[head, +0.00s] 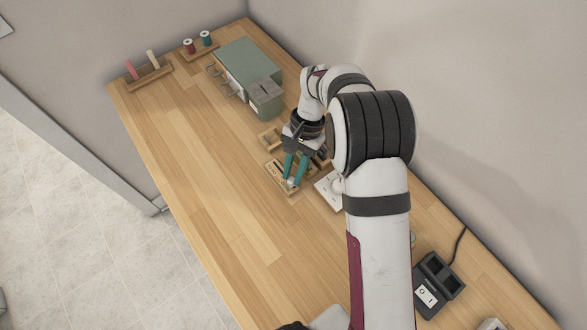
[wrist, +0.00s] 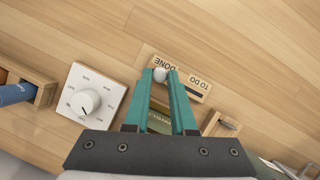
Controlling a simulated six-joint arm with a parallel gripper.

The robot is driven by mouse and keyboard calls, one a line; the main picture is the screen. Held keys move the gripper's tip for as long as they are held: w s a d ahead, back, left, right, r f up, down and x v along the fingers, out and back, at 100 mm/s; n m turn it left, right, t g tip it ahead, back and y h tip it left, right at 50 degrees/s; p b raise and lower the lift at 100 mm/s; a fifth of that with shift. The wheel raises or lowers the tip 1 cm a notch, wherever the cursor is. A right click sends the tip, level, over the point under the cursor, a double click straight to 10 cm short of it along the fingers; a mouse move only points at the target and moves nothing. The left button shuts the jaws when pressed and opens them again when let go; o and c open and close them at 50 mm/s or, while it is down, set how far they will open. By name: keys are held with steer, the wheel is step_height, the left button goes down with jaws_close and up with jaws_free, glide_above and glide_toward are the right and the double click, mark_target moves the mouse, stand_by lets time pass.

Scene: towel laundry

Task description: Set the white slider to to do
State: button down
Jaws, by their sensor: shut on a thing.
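The slider board (head: 281,177) is a light wooden plate lying on the table below my gripper. In the wrist view the board (wrist: 184,94) shows the labels "DONE" and "TO DO", upside down, with a dark slot between them. The white slider (wrist: 160,75) is a round knob between my fingertips, at the "DONE" end. My gripper (head: 291,183) has teal fingers and is shut on the white slider. The gripper also shows in the wrist view (wrist: 161,77). The fingers hide part of the board.
A white dial panel (wrist: 90,100) lies beside the board. A grey-green cabinet (head: 246,68) stands behind. Wooden holders with pegs (head: 148,71) and spools (head: 198,45) are at the far edge. A black switch box (head: 436,287) sits at front right. The table's left side is clear.

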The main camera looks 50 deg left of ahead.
steer(key=a, duration=0.6)
steer(key=shift+a, duration=0.35)
steer(key=c, duration=0.8)
jaws_free()
steer(key=shift+o, duration=0.2)
steer(key=shift+d, duration=0.1)
steer(key=v, duration=1.2)
